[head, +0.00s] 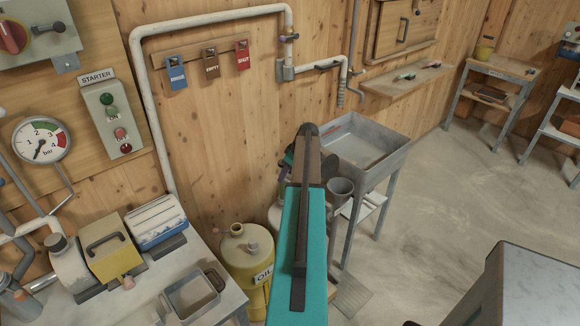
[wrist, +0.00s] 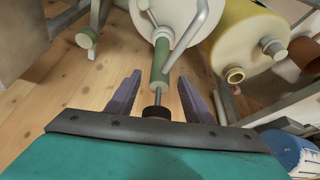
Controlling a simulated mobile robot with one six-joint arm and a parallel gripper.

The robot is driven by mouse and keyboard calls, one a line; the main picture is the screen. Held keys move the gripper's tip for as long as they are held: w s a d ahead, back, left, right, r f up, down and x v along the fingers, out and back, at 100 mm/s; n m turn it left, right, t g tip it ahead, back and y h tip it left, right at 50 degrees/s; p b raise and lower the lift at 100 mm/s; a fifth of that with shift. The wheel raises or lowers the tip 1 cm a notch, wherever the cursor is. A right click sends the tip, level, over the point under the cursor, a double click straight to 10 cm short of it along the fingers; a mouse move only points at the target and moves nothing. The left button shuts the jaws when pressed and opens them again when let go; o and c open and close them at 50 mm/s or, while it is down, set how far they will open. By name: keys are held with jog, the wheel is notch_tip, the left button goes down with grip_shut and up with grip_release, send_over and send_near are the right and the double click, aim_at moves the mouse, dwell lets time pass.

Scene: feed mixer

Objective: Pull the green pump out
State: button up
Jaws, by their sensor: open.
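The green pump (wrist: 160,62) shows in the wrist view as a green tube with a thin metal rod and a dark knob (wrist: 155,112) at its near end. It stands at a pale round can (wrist: 178,16). My gripper (wrist: 159,78) is open, its two purple fingers on either side of the rod and knob. A gap shows on each side, so the fingers do not appear to touch the pump. In the head view my own arm hides the pump and most of the gripper; part of a pale can (head: 275,214) shows beside the arm.
A yellow oil can (head: 236,247) stands left of the arm, and it shows close by in the wrist view (wrist: 252,45). A metal sink (head: 378,150) on legs stands to the right. A workbench (head: 222,300) with a metal tray is at lower left. Open floor lies right.

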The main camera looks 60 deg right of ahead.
jog(key=shift+p+x, duration=0.6)
jog(key=shift+x, duration=1.7)
grip_shut()
jog(key=shift+r, duration=1.2)
jog(key=shift+r+p, duration=0.7)
jog(key=shift+r, duration=1.6)
